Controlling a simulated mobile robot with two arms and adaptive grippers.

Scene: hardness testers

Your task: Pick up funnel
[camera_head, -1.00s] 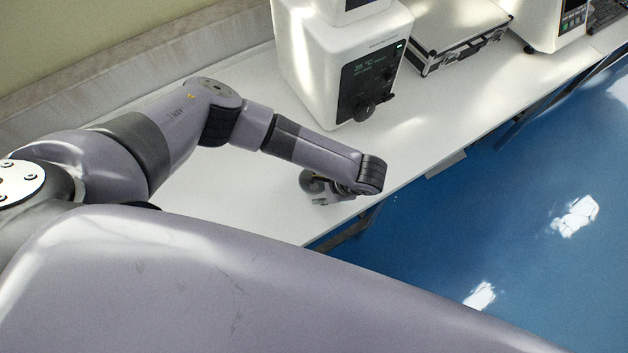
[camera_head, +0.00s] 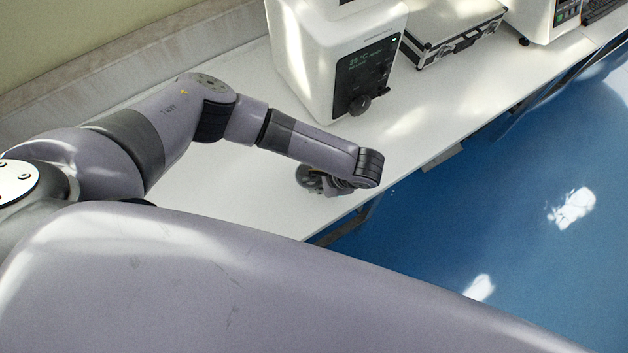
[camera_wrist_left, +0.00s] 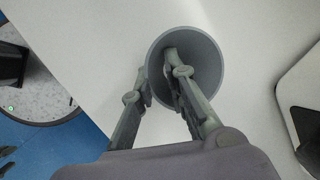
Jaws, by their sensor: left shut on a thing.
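The funnel is a grey, round, hollow piece (camera_wrist_left: 207,50), seen from above into its wide mouth in the left wrist view. My left gripper (camera_wrist_left: 156,68) has one finger inside the mouth and the other outside, shut on the funnel's wall. In the head view the left gripper (camera_head: 326,184) is over the front part of the white table, and the dark rounded funnel (camera_head: 307,178) shows partly beside it, mostly hidden by the wrist. I cannot tell whether the funnel touches the table. My right gripper is not in view.
A white tester (camera_head: 306,62) with a dark display panel stands on the white table (camera_head: 440,112) behind the gripper. A silver-edged case (camera_head: 455,35) and another device (camera_head: 545,18) stand farther right. The table's front edge is close to the gripper, with blue floor beyond.

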